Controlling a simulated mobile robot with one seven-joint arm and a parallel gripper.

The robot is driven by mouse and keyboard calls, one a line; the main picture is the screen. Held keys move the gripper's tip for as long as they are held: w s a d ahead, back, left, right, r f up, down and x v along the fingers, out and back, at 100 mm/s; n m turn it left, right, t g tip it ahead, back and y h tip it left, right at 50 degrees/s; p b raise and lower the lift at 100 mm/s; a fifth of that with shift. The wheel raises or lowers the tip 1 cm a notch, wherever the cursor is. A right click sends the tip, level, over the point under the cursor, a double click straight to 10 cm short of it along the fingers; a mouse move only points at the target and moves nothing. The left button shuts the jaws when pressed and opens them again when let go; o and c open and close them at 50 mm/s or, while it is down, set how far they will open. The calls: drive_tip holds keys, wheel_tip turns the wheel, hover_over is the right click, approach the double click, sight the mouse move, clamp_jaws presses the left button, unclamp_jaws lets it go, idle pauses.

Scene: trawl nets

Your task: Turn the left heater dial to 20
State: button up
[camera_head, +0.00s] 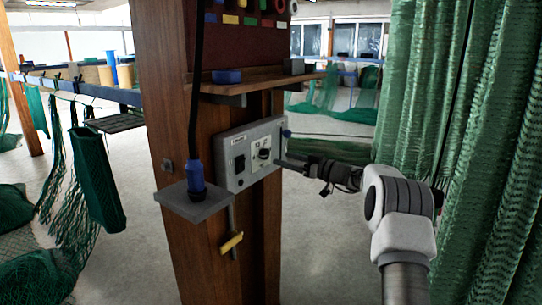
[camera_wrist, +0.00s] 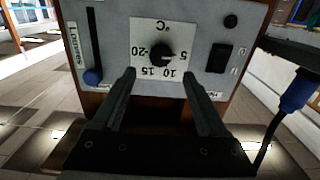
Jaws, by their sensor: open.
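A grey control box (camera_head: 230,150) is fixed to a wooden post, with one black dial (camera_head: 263,153) on a white scale plate. The wrist view shows it upside down: the dial (camera_wrist: 160,57) sits on a plate printed °C, 5, 10, 15 and 20. Its pointer seems to face the 5 side, but it is small. Only one dial shows. My gripper (camera_wrist: 159,76) is open and empty, facing the panel. Its fingertips lie to either side of the dial's lower edge in that view; I cannot tell whether they touch anything. In the head view my gripper (camera_head: 283,161) is just right of the dial.
The box also has a black rocker switch (camera_wrist: 219,58) and a slider slot with a blue knob (camera_wrist: 92,77). A shelf (camera_head: 260,80) juts out above. A blue-handled tool (camera_head: 195,177) stands on a small ledge. Green netting (camera_head: 460,130) hangs close to my arm at right.

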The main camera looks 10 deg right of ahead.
sight(267, 154)
drive_tip(key=x, duration=0.6)
drive_tip(key=shift+w+a, duration=0.25)
clamp_jaws()
